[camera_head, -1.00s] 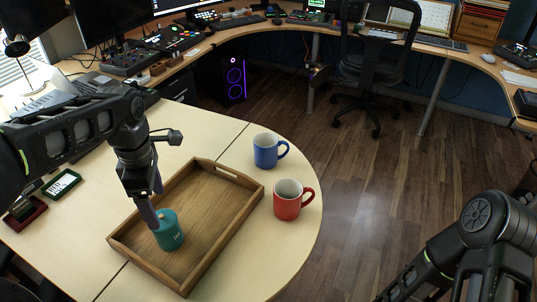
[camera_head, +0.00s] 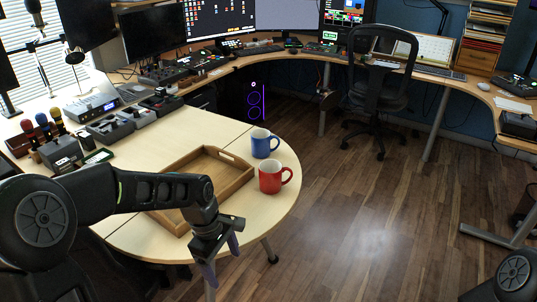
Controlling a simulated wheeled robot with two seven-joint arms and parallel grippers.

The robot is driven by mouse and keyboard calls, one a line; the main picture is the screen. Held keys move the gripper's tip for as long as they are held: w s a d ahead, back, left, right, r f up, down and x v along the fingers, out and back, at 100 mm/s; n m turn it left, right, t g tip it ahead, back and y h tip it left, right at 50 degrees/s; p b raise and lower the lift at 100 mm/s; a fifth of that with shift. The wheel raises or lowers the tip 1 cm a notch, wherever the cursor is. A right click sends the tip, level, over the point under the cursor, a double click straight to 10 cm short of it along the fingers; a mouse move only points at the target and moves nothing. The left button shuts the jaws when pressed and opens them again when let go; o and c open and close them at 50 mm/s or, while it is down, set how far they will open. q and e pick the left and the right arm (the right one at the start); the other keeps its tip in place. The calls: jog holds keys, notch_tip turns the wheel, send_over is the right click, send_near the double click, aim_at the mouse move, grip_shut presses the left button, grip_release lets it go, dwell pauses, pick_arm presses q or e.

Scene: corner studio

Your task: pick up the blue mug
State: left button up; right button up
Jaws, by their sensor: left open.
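The blue mug (camera_head: 264,143) stands upright on the pale wooden table (camera_head: 283,205), beside the tray's far right end. Its handle points right. My left gripper (camera_head: 221,258) is open and empty, its fingers pointing down near the table's front edge. It is nearer to me than the mug and well apart from it. My right gripper is out of view; only a part of my right arm shows at the lower right.
A red mug (camera_head: 270,177) stands just in front of the blue mug. A wooden tray (camera_head: 238,181) lies to their left, partly hidden by my left arm. Electronic boxes (camera_head: 110,127) fill the table's left side. An office chair (camera_head: 378,95) stands behind on clear floor.

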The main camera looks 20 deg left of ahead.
pick_arm(q)
jog(key=s+d+f+m+h, duration=0.1)
jog(key=s+d+f+m, duration=0.6)
jog(key=f, duration=0.5)
jog(key=s+d+f+m+h, duration=0.1)
jog(key=s+d+f+m, duration=0.5)
jog(key=s+d+f, duration=0.4)
notch_tip(320, 180, down, 3)
jog(key=shift+s+d+r+m, duration=0.1)
jog(key=shift+s+d+m, duration=0.15)
jog(key=shift+m, duration=0.15)
jog(key=shift+c, duration=0.4)
